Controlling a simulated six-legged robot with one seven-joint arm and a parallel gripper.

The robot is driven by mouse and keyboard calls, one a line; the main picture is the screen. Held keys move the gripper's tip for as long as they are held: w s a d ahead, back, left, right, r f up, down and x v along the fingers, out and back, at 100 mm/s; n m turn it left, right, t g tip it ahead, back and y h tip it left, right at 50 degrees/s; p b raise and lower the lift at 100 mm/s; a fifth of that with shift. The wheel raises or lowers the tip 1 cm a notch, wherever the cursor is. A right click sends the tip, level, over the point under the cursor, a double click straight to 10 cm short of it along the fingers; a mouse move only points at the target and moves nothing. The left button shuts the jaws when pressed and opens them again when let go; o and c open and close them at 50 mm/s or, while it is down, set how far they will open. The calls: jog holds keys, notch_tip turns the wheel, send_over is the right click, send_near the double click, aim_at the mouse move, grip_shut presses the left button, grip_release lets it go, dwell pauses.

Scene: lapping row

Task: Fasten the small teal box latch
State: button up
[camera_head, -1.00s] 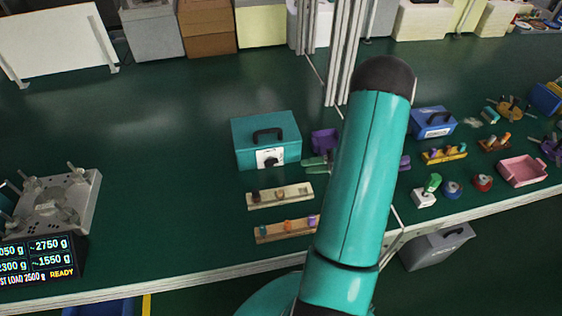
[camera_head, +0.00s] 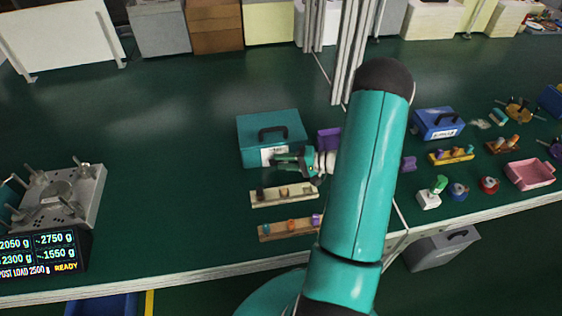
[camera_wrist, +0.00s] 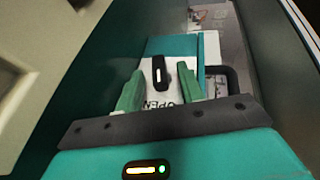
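The small teal box (camera_head: 268,125) stands on the dark green bench in the head view, lid down, with a black handle on top. A white latch plate is on its front, partly hidden there by my gripper (camera_head: 288,161). In the wrist view the white plate (camera_wrist: 150,104) reads "OPEN" and carries a black latch knob (camera_wrist: 160,72) with a white mark. My gripper's green fingers (camera_wrist: 159,88) stand apart on either side of the knob's line. Gaps show between fingers and knob. Whether the fingertips touch the plate I cannot tell.
A purple bin (camera_head: 328,138) stands right of the box. Metal posts rise behind. The bench left of the box is clear.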

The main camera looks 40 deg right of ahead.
jog(key=shift+w+a+f, duration=0.15)
jog(key=shift+w+a, duration=0.25)
jog(key=shift+w, duration=0.1)
